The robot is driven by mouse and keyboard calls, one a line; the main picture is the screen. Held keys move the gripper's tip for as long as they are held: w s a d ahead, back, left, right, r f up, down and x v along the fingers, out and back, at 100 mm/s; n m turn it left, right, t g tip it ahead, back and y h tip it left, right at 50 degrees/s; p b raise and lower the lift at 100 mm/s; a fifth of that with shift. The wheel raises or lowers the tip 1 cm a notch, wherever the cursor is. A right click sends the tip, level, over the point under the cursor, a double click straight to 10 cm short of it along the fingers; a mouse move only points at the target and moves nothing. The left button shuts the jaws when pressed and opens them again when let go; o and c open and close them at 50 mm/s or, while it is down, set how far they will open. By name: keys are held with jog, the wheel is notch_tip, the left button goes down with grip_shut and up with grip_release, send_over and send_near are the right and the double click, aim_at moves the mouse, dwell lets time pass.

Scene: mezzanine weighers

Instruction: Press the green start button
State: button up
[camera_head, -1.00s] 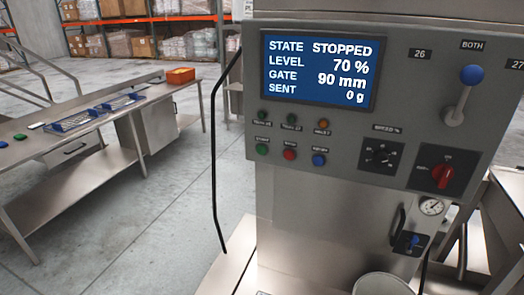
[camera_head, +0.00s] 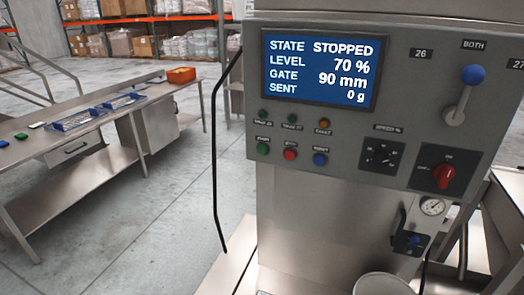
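The green start button (camera_head: 263,149) is the left one in the lower row on the grey control panel (camera_head: 400,115). A red button (camera_head: 290,154) and a blue button (camera_head: 320,159) stand to its right. Small labels above the buttons are hard to read. The display (camera_head: 319,69) above reads STATE STOPPED, LEVEL 70 %, GATE 90 mm, SENT 0 g. My gripper is not in view, and nothing covers the green button.
Small lamps (camera_head: 292,118) sit above the buttons. To the right are a speed dial (camera_head: 381,156), a red rotary switch (camera_head: 444,176) and a blue-knobbed lever (camera_head: 465,94). A steel bench (camera_head: 100,135) stands at left, with open floor between.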

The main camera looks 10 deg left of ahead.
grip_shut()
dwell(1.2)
